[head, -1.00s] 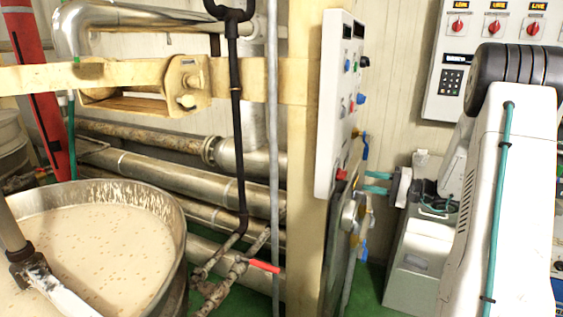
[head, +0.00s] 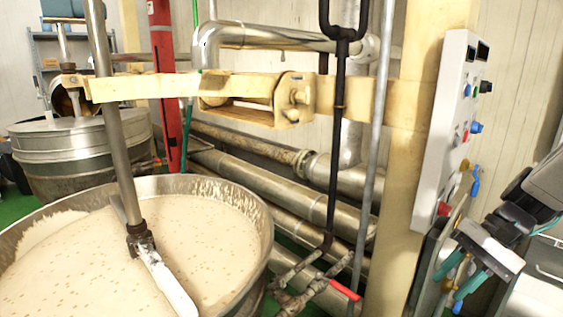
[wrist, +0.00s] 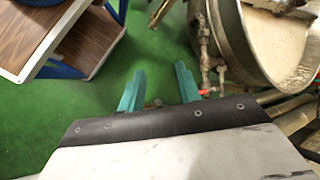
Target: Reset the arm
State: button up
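My gripper (head: 459,276) is at the lower right of the head view, in front of the area below the white control panel, with its teal fingers pointing down and left. In the wrist view my gripper (wrist: 158,88) shows two teal fingers standing apart, with green floor between and beyond them. It is open and holds nothing that I can see. Only the end part of my arm shows in the head view, at the right edge.
A large steel kettle (head: 262,226) of pale nougat with a stirring shaft stands at left. The control panel (head: 452,125) is on a cream post (head: 399,150). Steel pipes (head: 275,191) run behind. The wrist view shows a wood-topped cart (wrist: 50,32) and open green floor (wrist: 70,110).

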jog(key=s+a+r+n+t+h, duration=0.1)
jog(key=s+a+r+n+h, duration=0.2)
jog(key=s, duration=0.3)
jog(key=s+a+r+n+t+h, duration=0.1)
jog(key=s+a+r+n+h, duration=0.3)
jog(key=s+a, duration=0.1)
jog(key=shift+s+a+h, duration=0.3)
jog(key=shift+s+a, duration=0.05)
jog(key=shift+s, duration=0.35)
